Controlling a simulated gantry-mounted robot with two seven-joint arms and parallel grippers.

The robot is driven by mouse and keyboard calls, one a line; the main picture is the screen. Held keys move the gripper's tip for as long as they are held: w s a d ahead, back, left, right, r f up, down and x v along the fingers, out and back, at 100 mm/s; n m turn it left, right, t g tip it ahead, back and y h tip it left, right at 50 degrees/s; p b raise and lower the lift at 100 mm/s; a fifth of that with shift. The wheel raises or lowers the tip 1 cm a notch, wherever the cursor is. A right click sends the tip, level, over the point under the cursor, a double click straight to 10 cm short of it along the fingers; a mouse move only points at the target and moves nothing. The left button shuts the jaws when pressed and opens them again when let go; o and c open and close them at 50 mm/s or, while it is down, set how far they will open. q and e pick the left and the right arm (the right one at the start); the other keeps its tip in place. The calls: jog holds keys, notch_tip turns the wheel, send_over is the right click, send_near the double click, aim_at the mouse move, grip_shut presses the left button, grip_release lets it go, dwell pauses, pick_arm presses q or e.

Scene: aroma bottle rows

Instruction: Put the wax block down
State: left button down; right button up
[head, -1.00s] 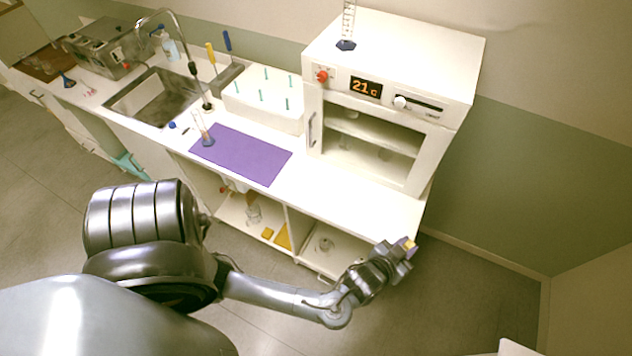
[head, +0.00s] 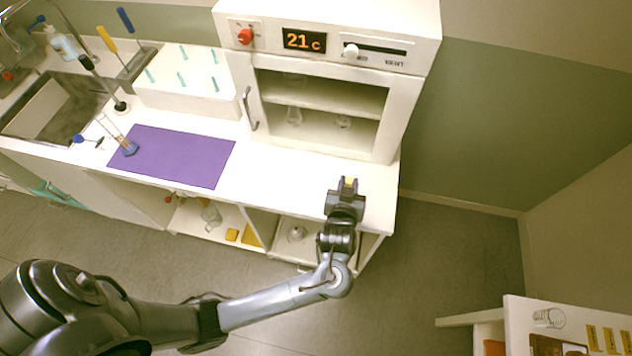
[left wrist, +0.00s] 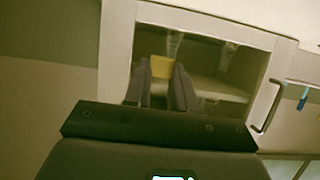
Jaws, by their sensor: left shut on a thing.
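A small yellow wax block (head: 349,185) is held between the fingertips of my left gripper (head: 346,190). In the head view the gripper is over the right end of the white counter (head: 290,190), in front of the oven-like cabinet. I cannot tell the height of the block above the counter. In the left wrist view the block (left wrist: 161,67) sits between both fingers (left wrist: 161,82), with the cabinet's glass door behind it. My right gripper is in neither view.
The white cabinet (head: 390,115) with a 21 c display stands behind the gripper. A purple mat (head: 175,155) lies left on the counter, with a small cylinder (head: 127,147) at its left edge. The counter between mat and gripper is clear. Shelves (head: 190,217) are open below.

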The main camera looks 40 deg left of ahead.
pick_arm(q)
send_over(320, 187)
notch_tip(320, 187, down, 6)
jog(key=shift+r+b, duration=0.1)
jog(key=shift+b, duration=0.3)
jog(key=shift+f, duration=2)
jog(key=shift+b, duration=0.3)
jog(key=shift+f, duration=0.2)
jog(key=c, duration=0.9)
grip_release()
jog(key=shift+c, duration=0.2)
jog(key=shift+r, duration=0.15)
